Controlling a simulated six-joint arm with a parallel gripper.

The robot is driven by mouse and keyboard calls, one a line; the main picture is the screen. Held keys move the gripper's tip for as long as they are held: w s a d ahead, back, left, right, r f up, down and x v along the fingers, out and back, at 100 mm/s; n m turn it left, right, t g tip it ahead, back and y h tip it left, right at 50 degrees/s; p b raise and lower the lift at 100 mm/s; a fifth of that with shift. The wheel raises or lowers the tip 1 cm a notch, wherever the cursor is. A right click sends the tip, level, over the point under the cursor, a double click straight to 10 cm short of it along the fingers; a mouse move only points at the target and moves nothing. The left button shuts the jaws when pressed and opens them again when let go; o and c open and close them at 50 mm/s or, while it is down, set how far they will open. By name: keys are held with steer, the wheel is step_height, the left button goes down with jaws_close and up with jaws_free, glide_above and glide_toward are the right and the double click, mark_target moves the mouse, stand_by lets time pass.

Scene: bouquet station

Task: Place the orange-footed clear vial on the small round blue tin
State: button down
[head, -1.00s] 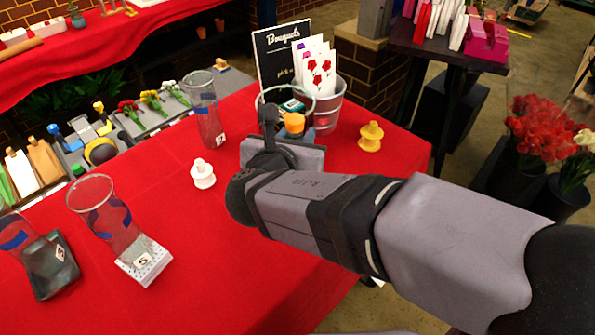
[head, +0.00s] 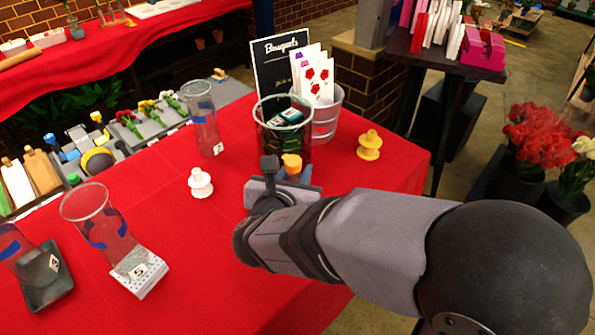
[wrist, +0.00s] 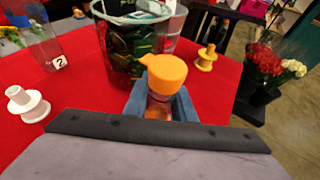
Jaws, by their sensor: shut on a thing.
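My gripper (head: 283,180) is shut on the orange-footed clear vial (head: 292,164), over the red table, in front of a wide glass jar. In the wrist view, the vial (wrist: 160,103) sits between my two blue-grey fingers (wrist: 160,108). Its orange end (wrist: 165,72) points up, with a lip sticking out to the left. The clear body is below it, and its lower part is hidden by the gripper. I cannot make out a small round blue tin in either view.
The glass jar (head: 265,135) holding dark packets stands just behind the vial. A white spool (head: 200,183) is to the left, a yellow spool (head: 369,146) to the right. Tall glasses (head: 203,115) stand further left. The red cloth (head: 190,250) at front centre is clear.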

steer(key=c, duration=1.9)
jaws_free()
steer(key=shift+f, duration=0.2)
steer(key=o, duration=0.4)
steer(key=shift+r, duration=0.1)
steer(key=v, duration=1.2)
steer(key=shift+r, duration=0.25)
